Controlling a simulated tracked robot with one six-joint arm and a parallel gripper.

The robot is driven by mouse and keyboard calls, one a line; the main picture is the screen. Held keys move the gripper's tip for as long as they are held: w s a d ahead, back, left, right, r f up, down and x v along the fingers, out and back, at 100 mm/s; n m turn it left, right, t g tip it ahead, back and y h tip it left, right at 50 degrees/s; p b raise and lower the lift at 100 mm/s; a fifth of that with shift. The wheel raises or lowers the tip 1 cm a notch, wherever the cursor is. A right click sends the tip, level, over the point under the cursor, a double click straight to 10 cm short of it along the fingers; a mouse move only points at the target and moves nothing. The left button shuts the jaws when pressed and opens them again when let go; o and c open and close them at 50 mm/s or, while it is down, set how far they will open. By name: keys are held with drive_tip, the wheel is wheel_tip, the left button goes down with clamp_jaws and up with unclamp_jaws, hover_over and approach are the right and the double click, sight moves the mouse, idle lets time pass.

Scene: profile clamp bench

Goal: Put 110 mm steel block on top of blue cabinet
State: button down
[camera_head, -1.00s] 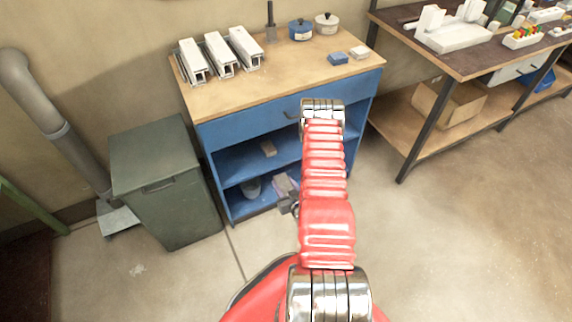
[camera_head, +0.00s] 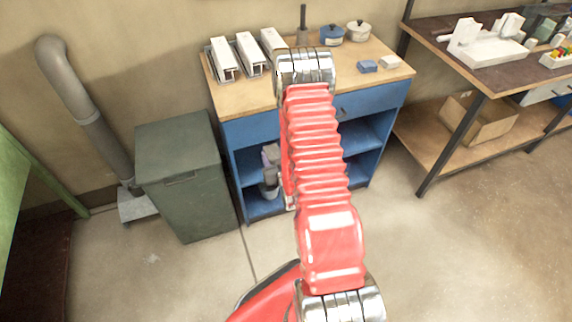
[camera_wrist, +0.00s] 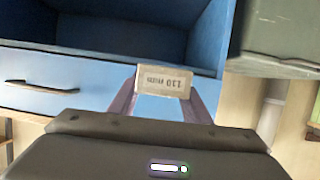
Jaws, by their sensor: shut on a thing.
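The 110 mm steel block (camera_wrist: 163,80) shows end-on in the wrist view, with its "110 mm" label upside down. My gripper (camera_wrist: 164,92) is shut on it, one finger on each side. In the head view my gripper (camera_head: 270,157) is small and partly hidden behind my red arm, in front of the cabinet's open shelves and below its top. I cannot make out the block clearly there. The blue cabinet (camera_head: 375,97) has a wooden top, a drawer and open shelves. Its drawer front (camera_wrist: 95,85) and an open compartment fill much of the wrist view.
On the cabinet top stand white profile clamps (camera_head: 222,60) at the left, a blue pot (camera_head: 331,36), a pale pot (camera_head: 358,31) and small blocks (camera_head: 367,66) at the right. The front middle looks clear. A grey-green bin (camera_head: 180,170) stands left; a workbench (camera_head: 470,70) stands right.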

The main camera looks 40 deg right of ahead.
drive_tip(key=w+a+r+n+y, duration=0.1)
drive_tip(key=w+a+r+y, duration=0.1)
drive_tip(key=a+r, duration=1)
drive_tip(key=w+a+r+n+y, duration=0.2)
drive_tip(key=w+a+r, duration=0.2)
drive_tip(key=a+r, duration=0.8)
wheel_tip(320, 180, up, 3)
drive_tip(key=shift+a+f+n+t+y, duration=0.15)
drive_tip(key=shift+a+n+t+y, duration=0.15)
drive_tip(key=shift+a+t, duration=0.1)
drive_tip(key=shift+s, duration=0.1)
